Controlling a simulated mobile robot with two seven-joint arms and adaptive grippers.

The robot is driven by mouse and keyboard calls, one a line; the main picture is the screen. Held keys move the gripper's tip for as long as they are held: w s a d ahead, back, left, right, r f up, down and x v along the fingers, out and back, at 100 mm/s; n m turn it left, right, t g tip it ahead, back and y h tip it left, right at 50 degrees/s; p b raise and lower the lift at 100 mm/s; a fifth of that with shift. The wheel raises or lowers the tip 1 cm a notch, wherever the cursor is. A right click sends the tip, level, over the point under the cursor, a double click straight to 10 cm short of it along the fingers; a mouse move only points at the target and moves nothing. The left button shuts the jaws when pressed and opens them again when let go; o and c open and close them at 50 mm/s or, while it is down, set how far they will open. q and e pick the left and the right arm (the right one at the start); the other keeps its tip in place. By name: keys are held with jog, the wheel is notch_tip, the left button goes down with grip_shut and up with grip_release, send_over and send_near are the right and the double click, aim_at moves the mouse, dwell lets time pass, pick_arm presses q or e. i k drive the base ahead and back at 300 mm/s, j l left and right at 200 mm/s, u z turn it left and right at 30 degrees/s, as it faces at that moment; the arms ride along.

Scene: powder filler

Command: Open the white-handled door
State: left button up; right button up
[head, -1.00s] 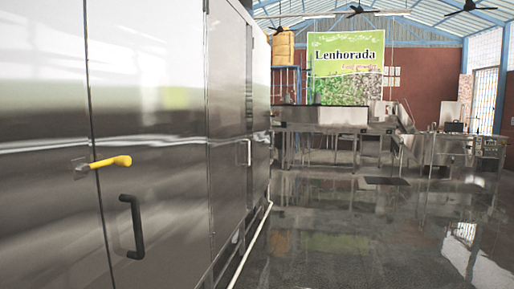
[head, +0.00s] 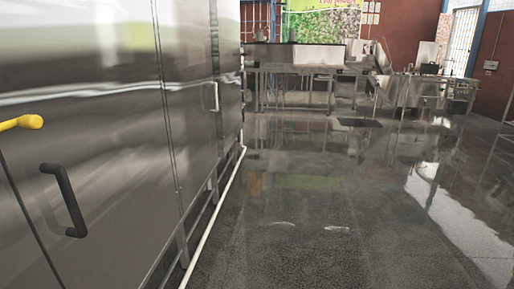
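The white-handled door (head: 198,130) is a steel panel farther along the row of cabinets on the left. Its small white handle (head: 214,96) stands upright near the panel's far edge. The door looks shut. Neither of my grippers shows in the head view.
Nearer on the left are a black handle (head: 66,201) and a yellow handle (head: 22,122) on steel doors. A white pipe (head: 214,212) runs along the floor at the cabinet's foot. The glossy floor (head: 320,225) to the right is clear. Steel tables (head: 300,68) stand at the back.

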aim_at(183, 29)
jog(key=i, duration=3.25)
